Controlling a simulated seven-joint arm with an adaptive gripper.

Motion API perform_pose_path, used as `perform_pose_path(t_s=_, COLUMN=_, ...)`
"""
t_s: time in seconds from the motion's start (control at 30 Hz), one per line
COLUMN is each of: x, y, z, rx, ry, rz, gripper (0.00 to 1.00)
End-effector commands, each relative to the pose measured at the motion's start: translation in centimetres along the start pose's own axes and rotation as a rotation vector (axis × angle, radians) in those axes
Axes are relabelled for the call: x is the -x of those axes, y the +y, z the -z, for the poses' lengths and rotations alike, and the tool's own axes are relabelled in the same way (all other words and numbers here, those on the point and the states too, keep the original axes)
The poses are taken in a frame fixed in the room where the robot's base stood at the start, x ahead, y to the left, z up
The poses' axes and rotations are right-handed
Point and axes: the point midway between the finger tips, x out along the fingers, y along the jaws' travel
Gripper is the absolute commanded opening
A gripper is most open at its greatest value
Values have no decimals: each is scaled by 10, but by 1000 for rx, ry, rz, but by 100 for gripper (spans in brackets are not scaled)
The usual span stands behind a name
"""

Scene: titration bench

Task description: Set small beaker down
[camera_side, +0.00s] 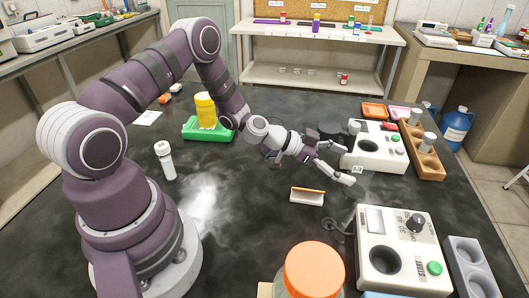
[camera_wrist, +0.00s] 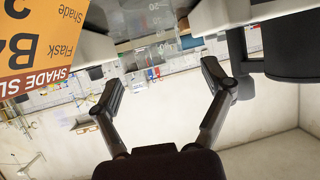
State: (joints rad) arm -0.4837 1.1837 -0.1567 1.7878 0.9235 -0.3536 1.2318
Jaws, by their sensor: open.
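The small beaker shows in the wrist view as a clear glass wall with white graduation marks (camera_wrist: 165,28), at the top centre beyond my fingertips. In the side view only a faint clear outline (camera_side: 367,187) shows just right of my lower finger, and I cannot make out its base. My gripper (camera_side: 350,154) is low over the bench, reaching right, with its fingers spread. It also shows in the wrist view (camera_wrist: 161,75), open, with nothing between the fingertips. The beaker appears apart from both fingers.
A white and orange folded card (camera_side: 307,198) stands just in front of my gripper; it also shows in the wrist view (camera_wrist: 35,35). White instruments stand behind (camera_side: 366,158) and in front (camera_side: 385,222). An orange-lidded jar (camera_side: 314,270) is nearest. Bare bench lies left of the card.

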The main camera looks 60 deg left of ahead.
Motion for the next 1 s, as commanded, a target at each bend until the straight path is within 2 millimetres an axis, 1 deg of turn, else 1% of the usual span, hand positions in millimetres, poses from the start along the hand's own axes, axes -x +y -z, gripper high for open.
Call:
perform_pose_path(t_s=0.03, x=13, y=-1, z=0, rx=4, ry=-2, rz=6, gripper=80)
perform_pose_path(t_s=0.1, x=32, y=-2, z=0, rx=4, ry=-2, rz=7, gripper=80)
perform_pose_path(t_s=0.2, x=55, y=-1, z=0, rx=5, ry=0, rz=8, gripper=80)
perform_pose_path(t_s=0.3, x=70, y=-1, z=0, rx=2, ry=-1, rz=5, gripper=80)
perform_pose_path(t_s=0.37, x=74, y=0, z=0, rx=1, ry=-1, rz=3, gripper=80)
perform_pose_path(t_s=0.47, x=78, y=6, z=7, rx=-17, ry=-31, rz=-36, gripper=80)
perform_pose_path(t_s=0.57, x=82, y=24, z=20, rx=-45, ry=-146, rz=-122, gripper=80)
perform_pose_path(t_s=0.67, x=97, y=43, z=32, rx=-53, ry=-331, rz=-167, gripper=80)
perform_pose_path(t_s=0.7, x=106, y=49, z=36, rx=-47, ry=-407, rz=-159, gripper=80)
perform_pose_path(t_s=0.77, x=122, y=56, z=43, rx=-28, ry=-517, rz=-114, gripper=80)
perform_pose_path(t_s=0.87, x=156, y=64, z=56, rx=48, ry=-655, rz=34, gripper=80)
perform_pose_path(t_s=0.9, x=170, y=67, z=60, rx=95, ry=-687, rz=109, gripper=80)
perform_pose_path(t_s=1.0, x=204, y=73, z=69, rx=232, ry=-710, rz=286, gripper=80)
